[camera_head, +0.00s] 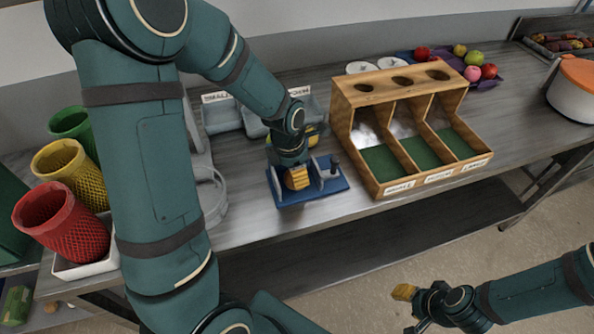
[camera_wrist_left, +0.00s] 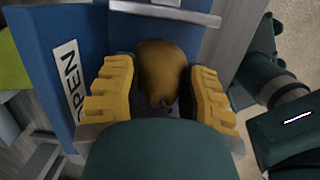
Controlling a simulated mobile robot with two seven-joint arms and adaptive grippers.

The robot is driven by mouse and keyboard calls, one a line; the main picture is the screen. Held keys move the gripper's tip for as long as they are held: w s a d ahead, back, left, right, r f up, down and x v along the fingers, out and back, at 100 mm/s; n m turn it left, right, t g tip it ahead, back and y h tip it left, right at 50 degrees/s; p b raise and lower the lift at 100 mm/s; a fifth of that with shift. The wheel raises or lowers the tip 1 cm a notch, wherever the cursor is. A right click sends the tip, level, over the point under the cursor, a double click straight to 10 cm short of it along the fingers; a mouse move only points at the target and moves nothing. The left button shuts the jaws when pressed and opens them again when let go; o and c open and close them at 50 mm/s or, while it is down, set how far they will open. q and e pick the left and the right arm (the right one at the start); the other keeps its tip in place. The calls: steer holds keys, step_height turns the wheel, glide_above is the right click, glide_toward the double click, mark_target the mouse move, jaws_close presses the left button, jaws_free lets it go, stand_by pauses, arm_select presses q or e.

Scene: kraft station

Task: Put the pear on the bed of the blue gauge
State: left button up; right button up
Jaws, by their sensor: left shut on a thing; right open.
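The blue gauge (camera_head: 330,187) stands near the front edge of the table, left of the wooden bin. It also shows in the left wrist view (camera_wrist_left: 100,30), with an OPEN label. My left gripper (camera_head: 297,178) reaches down over the gauge's bed. In the left wrist view its yellow fingers (camera_wrist_left: 161,98) are shut on the brownish pear (camera_wrist_left: 160,72), one on each side. The pear is between gauge parts; I cannot tell whether it touches the bed. In the head view the pear is hidden. My right gripper (camera_head: 408,310) is open, beyond the table's front edge.
A wooden bin (camera_head: 400,88) with three green-floored compartments stands right of the gauge. Grey labelled trays (camera_head: 222,116) are behind it. Red (camera_head: 70,225), yellow (camera_head: 75,172) and green (camera_head: 73,124) baskets stand at left. Fruit lies at the back right (camera_head: 472,73).

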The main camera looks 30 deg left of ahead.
arm_select(q)
steer(key=shift+f, duration=0.15)
steer(key=o, duration=1.1)
steer(key=shift+c, duration=0.2)
steer(key=shift+r, duration=0.25)
step_height(320, 180, up, 12)
steer(key=s+a+p, duration=0.1)
steer(key=p, duration=0.1)
steer(key=shift+s+f, duration=0.15)
steer(key=shift+s, duration=0.1)
